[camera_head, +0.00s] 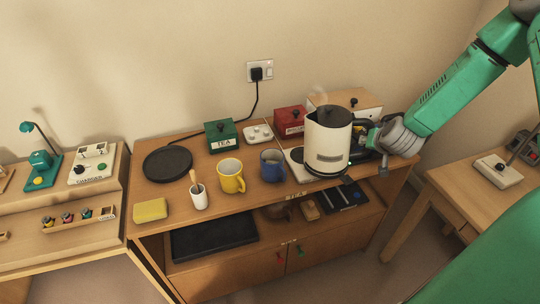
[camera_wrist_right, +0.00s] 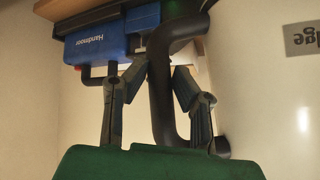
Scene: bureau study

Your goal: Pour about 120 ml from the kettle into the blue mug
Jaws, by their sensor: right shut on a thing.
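The cream kettle (camera_head: 326,143) with a black lid is upright at the right of the cabinet top in the head view. My right gripper (camera_head: 368,139) is shut on its black handle, on the kettle's right side. In the wrist view the handle (camera_wrist_right: 162,90) stands between the two fingers (camera_wrist_right: 155,100), beside the pale kettle wall (camera_wrist_right: 280,95). The blue mug (camera_head: 272,167) stands upright just left of the kettle, apart from it. The mug's inside is hard to make out. My left gripper is not in view.
A pale flat plate (camera_head: 295,161) is partly hidden by the kettle; contact between them is unclear. A yellow mug (camera_head: 230,177), white utensil cup (camera_head: 199,198) and black round pad (camera_head: 167,164) stand left. Green (camera_head: 221,136) and red (camera_head: 290,121) boxes stand behind.

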